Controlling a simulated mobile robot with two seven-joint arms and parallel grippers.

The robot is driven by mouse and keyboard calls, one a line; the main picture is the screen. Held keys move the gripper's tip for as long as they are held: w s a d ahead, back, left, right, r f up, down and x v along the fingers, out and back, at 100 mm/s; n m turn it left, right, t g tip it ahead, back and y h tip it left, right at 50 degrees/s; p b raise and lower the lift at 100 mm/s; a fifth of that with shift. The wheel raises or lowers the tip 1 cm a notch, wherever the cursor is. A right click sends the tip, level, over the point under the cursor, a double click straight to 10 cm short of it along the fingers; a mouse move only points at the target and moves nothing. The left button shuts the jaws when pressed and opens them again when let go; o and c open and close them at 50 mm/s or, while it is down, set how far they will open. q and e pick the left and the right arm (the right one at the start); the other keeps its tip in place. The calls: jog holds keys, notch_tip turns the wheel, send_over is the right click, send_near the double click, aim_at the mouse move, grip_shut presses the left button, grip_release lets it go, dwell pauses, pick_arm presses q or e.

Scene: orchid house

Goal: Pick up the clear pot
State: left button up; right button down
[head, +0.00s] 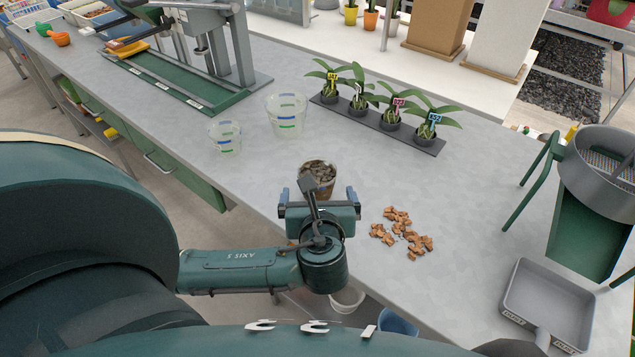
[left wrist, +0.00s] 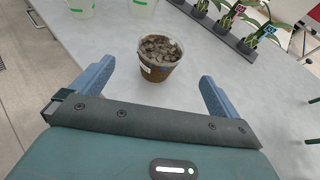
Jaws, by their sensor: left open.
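A clear pot (head: 318,178) filled with dark bark stands upright on the grey bench near its front edge. It also shows in the left wrist view (left wrist: 159,60), beyond and between my fingers. My left gripper (head: 317,197) is open and empty, its two blue fingers spread on either side just short of the pot. The gripper body hides part of the pot's lower side in the head view. In the left wrist view the open jaws (left wrist: 156,85) show bare bench between them. Two empty clear containers with green and blue bands, one larger (head: 287,115) and one smaller (head: 225,137), stand farther back.
Loose brown bark chips (head: 402,234) lie right of my left gripper. A dark tray (head: 345,116) holds several small tagged orchids behind the pot. A grey scoop tray (head: 520,292) and a sieve on a green stand (head: 590,232) are at right. Bench between chips and orchids is clear.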

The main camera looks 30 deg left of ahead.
aim_at(317, 166)
pick_arm(q)
jog(key=x, duration=1.2)
jog(key=shift+w+d+f+p, duration=0.1)
jog(key=shift+d+f+p, duration=0.05)
jog(key=shift+p, duration=0.15)
jog(key=shift+c, duration=0.3)
jog(key=c, duration=1)
